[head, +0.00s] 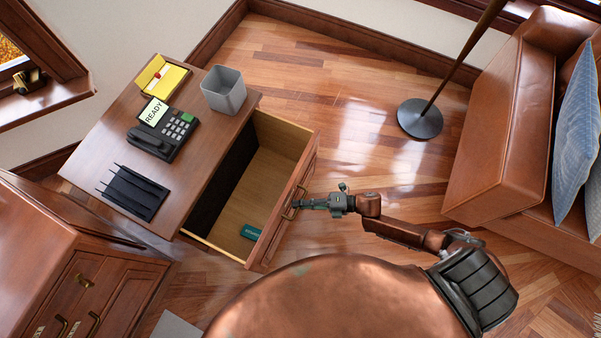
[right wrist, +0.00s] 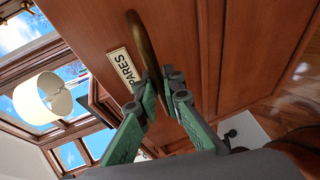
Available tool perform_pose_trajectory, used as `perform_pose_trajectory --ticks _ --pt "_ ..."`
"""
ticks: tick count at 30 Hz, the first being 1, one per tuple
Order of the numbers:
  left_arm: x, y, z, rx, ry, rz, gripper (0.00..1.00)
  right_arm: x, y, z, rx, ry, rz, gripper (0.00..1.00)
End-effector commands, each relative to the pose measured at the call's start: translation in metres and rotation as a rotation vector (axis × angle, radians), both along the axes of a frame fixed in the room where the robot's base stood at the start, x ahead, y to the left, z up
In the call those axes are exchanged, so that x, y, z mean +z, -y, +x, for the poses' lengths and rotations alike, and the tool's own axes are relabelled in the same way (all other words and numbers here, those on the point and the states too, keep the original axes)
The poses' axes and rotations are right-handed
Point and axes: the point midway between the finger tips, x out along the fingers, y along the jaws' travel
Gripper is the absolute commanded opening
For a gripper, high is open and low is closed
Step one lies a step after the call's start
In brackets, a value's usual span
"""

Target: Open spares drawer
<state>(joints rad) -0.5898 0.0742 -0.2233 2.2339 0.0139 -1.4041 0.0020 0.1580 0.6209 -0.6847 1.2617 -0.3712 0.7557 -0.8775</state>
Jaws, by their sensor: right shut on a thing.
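The spares drawer (head: 232,190) is pulled well out of the wooden desk (head: 193,108) in the head view. Its inside shows, with a small teal box (head: 250,232) on the bottom near the front. Its front carries a brass handle (head: 290,203). In the right wrist view a label reading "PARES" (right wrist: 124,69) sits beside the brass handle (right wrist: 146,50). My right gripper (head: 300,204) is at the handle, and its green fingers (right wrist: 160,95) are shut around the bar. My left gripper is not in view.
On the desk are a phone (head: 163,132), a grey bin (head: 224,90), a yellow box (head: 162,78) and a black tray (head: 133,192). A wooden cabinet (head: 75,265) stands at the lower left. A lamp base (head: 420,119) and a leather sofa (head: 503,130) stand to the right, with bare floor between.

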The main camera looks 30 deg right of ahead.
Motion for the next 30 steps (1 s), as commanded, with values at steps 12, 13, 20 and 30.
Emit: perform_pose_trajectory --ticks 12,13,20,30 --pt "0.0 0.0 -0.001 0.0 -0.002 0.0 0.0 0.0 0.001 0.0 -0.002 0.0 -0.001 0.25" --pt "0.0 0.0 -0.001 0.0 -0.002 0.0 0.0 0.0 0.001 0.0 -0.002 0.0 -0.001 0.26" --pt "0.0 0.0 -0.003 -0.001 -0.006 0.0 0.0 0.0 0.001 0.0 -0.002 0.0 0.0 0.26" --pt "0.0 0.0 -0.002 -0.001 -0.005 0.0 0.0 0.006 0.038 -0.02 -0.003 -0.002 -0.003 0.26"
